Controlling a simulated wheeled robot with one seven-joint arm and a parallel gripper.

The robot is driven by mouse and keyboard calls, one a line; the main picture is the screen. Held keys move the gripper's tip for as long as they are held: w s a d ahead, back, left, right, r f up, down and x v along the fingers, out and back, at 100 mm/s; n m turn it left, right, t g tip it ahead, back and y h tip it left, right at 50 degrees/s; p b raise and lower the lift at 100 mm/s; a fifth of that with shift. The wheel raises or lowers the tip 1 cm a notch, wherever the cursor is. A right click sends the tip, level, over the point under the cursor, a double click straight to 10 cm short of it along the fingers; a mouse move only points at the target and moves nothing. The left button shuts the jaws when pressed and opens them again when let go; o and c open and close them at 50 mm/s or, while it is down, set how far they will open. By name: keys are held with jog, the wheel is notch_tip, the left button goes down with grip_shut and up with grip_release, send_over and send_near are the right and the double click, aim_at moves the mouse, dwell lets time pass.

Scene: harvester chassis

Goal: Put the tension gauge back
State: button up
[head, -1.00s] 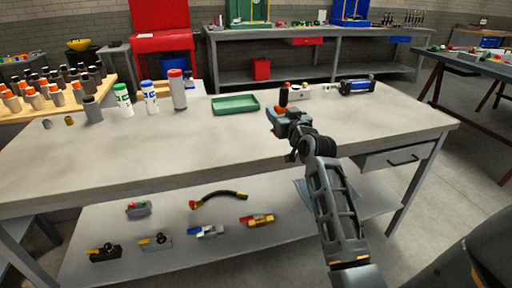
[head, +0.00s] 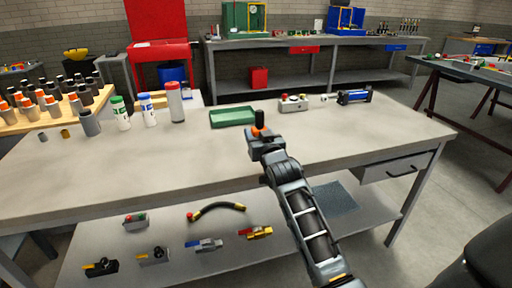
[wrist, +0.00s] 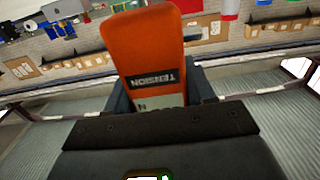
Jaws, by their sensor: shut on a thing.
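My gripper (head: 262,138) is shut on the tension gauge (head: 259,128), seen in the head view as an orange body with a black upper part. It stands roughly upright in the jaws, in front of the green tray as seen from my head, apparently above the bench top. In the wrist view the orange gauge (wrist: 155,40) fills the upper middle, with an upside-down TENSION label. Its lower part is hidden between the jaws.
The bench's front middle is clear. Valves and a hose lie on the lower shelf.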

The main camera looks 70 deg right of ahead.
jog(key=shift+w+a+f, duration=0.2)
jog(key=shift+w+f, duration=0.05)
jog(key=shift+f, duration=1.85)
jog(key=shift+f+b, duration=0.15)
jog(key=shift+b, duration=0.15)
jog(key=o, duration=1.4)
